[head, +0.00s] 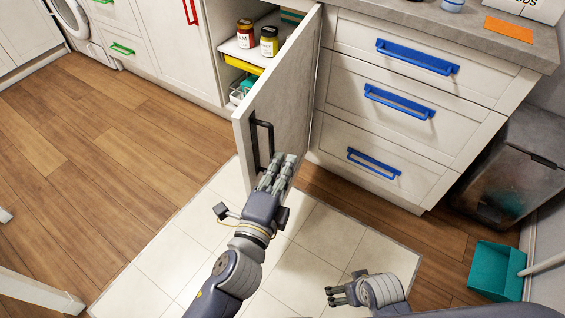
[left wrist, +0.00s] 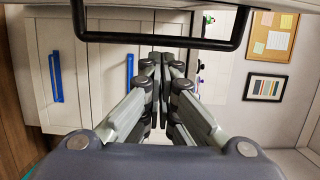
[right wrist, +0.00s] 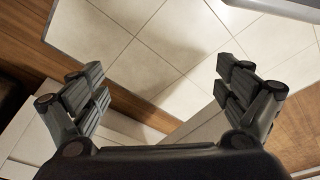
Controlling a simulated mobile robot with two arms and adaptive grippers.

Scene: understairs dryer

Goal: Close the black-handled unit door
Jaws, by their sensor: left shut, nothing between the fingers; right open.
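The unit door (head: 288,95) stands wide open, jutting out from the cabinet front. Its black bar handle (head: 256,146) is near the free edge of the door, on the face turned to the right. The handle also crosses the top of the left wrist view (left wrist: 160,40). My left gripper (head: 277,168) is shut and empty, in front of the door's lower part and just right of the handle's lower end. I cannot tell whether it touches the door. My right gripper (head: 336,294) is open and empty, low over the pale tiles; its spread fingers show in the right wrist view (right wrist: 160,85).
Inside the open unit, two jars (head: 257,37) stand on a shelf above a yellow item (head: 243,65) and a rack. Blue-handled drawers (head: 400,105) are right of the door. A dark bin (head: 508,165) and a teal dustpan (head: 497,270) stand at right. Floor at left is clear.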

